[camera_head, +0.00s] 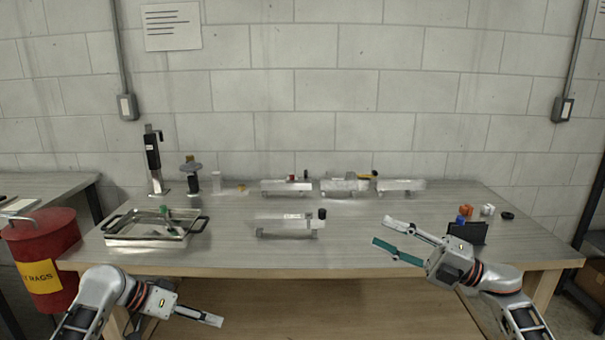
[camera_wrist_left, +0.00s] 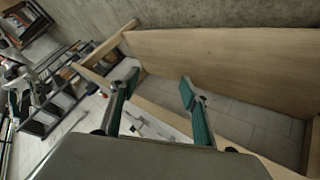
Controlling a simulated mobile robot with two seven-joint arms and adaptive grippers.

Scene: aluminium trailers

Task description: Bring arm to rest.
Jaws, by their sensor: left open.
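My left gripper (camera_head: 216,318) is at the lower left in the head view, in front of the workbench's front edge and below its top. Its fingers point to the right. In the left wrist view its two green-padded fingers (camera_wrist_left: 158,84) are spread apart with nothing between them. My right gripper (camera_head: 381,231) is over the front right part of the bench top, its fingers apart and pointing left. I see nothing between them.
The workbench (camera_head: 350,262) holds a metal tray (camera_head: 145,240) at left and several aluminium trailers, one near the middle (camera_head: 287,226). A black box (camera_head: 467,233) stands near my right gripper. A red rag bin (camera_head: 40,260) stands left. The bench's front middle is clear.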

